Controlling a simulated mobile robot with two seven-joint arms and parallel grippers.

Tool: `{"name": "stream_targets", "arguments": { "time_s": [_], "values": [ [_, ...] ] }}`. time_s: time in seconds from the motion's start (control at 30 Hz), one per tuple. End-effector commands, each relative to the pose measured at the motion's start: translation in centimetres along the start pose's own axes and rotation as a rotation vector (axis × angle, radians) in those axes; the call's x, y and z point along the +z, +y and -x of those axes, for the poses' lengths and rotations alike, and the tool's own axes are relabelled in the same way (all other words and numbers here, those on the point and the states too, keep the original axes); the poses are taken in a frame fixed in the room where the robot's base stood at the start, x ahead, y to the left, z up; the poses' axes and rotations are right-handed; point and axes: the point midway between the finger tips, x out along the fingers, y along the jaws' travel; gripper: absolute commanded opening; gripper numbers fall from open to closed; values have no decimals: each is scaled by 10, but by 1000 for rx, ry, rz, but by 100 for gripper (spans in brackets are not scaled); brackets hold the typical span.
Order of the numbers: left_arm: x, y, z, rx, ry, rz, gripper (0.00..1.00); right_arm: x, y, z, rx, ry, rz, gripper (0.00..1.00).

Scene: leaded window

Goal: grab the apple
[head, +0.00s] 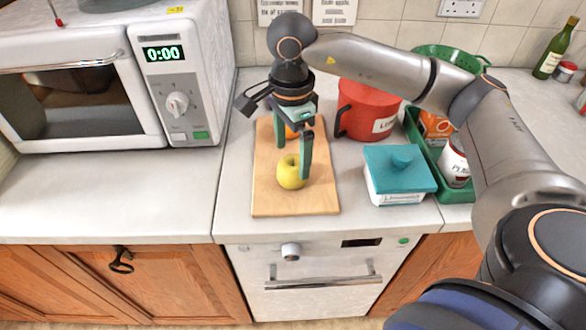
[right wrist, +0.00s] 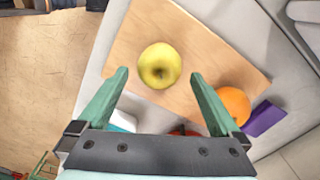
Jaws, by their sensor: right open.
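A yellow-green apple (head: 291,173) sits on a wooden cutting board (head: 275,203) on the counter. My right gripper (head: 293,160) is open above the board, its green fingers pointing down; one finger overlaps the apple in the head view. In the right wrist view the apple (right wrist: 160,66) lies beyond the fingertips and midway between them, with nothing between the jaws of the gripper (right wrist: 159,76). An orange (right wrist: 235,103) on the board shows by one finger in that view. In the head view the orange (head: 291,132) is mostly hidden behind the gripper. My left gripper is not in view.
A white microwave (head: 180,80) stands left of the board. A red pot (head: 367,108) and a teal-lidded box (head: 399,170) stand close on its right, with a green tray (head: 457,194) of goods beyond. The counter left of the board is clear.

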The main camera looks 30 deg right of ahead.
Motion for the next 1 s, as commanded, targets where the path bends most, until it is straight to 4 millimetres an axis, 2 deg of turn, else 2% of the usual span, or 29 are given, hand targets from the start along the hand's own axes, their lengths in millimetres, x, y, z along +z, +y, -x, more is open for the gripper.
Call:
{"name": "stream_targets", "arguments": {
  "time_s": [0.2, 0.5, 1.0],
  "values": [
    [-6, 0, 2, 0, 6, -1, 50, -2, 1, -31, 3, 1, 0, 100],
    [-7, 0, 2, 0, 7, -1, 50, -2, 1, -36, 0, 1, 0, 100],
    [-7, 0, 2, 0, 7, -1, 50, -2, 1, -36, 0, 0, 0, 45]
  ]
}}
